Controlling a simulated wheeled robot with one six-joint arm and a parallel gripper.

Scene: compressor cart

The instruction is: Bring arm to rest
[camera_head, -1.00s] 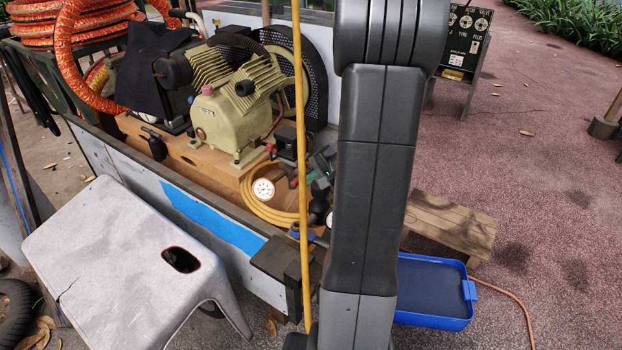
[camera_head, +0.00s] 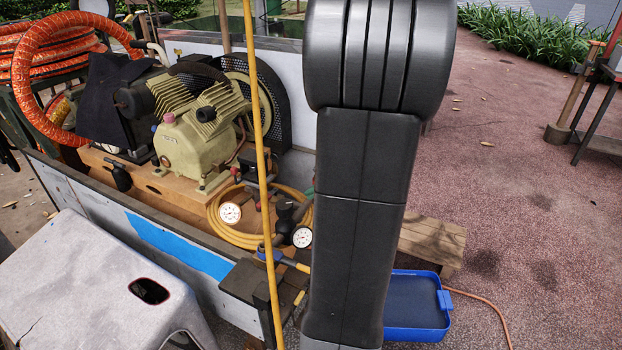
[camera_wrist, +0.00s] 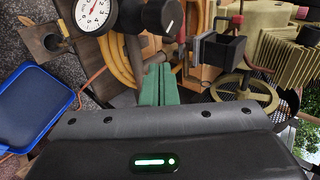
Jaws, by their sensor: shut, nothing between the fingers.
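My arm (camera_head: 360,190) stands upright across the middle of the head view and hides what is behind it. My gripper shows in the wrist view, its two green fingers (camera_wrist: 160,85) together and empty. They point toward the cart's compressor parts and yellow hose. In the head view the gripper is almost wholly hidden behind my arm. The compressor (camera_head: 195,140) sits on a wooden base on the cart. A white gauge (camera_head: 230,213) and a second gauge (camera_head: 302,237) lie near the coiled yellow hose (camera_head: 215,228); one gauge (camera_wrist: 95,12) shows close up in the wrist view.
A grey stool (camera_head: 85,285) stands at the front left. A yellow pole (camera_head: 258,130) rises before the cart. A blue tray (camera_head: 447,312) and a wooden bench (camera_head: 440,240) are right of my arm. Open paved ground lies further right.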

